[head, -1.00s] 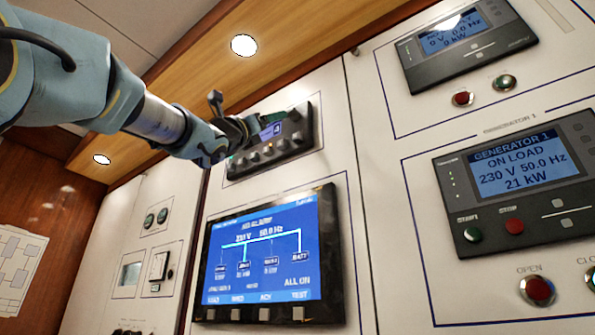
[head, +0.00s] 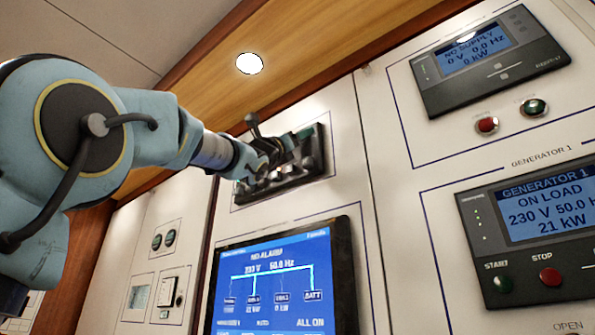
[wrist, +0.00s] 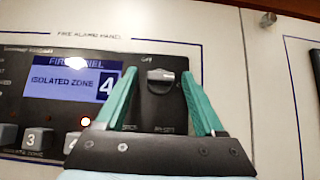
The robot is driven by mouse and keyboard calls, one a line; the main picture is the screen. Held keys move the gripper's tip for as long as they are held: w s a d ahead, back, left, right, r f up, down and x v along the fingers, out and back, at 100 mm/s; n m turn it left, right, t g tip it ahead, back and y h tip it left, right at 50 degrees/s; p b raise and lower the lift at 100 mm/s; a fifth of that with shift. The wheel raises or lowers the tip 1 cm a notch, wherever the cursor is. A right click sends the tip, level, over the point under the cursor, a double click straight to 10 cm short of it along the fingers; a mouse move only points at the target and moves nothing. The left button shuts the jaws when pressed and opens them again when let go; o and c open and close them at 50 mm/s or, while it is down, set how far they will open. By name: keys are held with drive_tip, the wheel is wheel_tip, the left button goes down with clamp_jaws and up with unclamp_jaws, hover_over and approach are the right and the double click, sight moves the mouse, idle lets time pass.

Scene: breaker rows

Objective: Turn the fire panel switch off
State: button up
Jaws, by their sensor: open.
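The fire panel is a dark box on the white wall, below the label "FIRE ALARM PANEL"; in the head view the panel (head: 282,184) is partly hidden behind my arm. In the wrist view its blue display (wrist: 72,84) reads "ISOLATED ZONE 4". To the right of the display is the dark rotary switch (wrist: 160,84), with a label above it that looks like "OFF". Smaller labels below it are too blurred to read. My gripper (wrist: 158,78) is open, its green fingers on the left and right of the switch. I cannot tell whether they touch it.
Below the panel in the head view is a large blue screen (head: 275,285). Generator panels (head: 530,215) with start and stop buttons stand to the right.

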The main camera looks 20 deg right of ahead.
clamp_jaws()
idle(0.5)
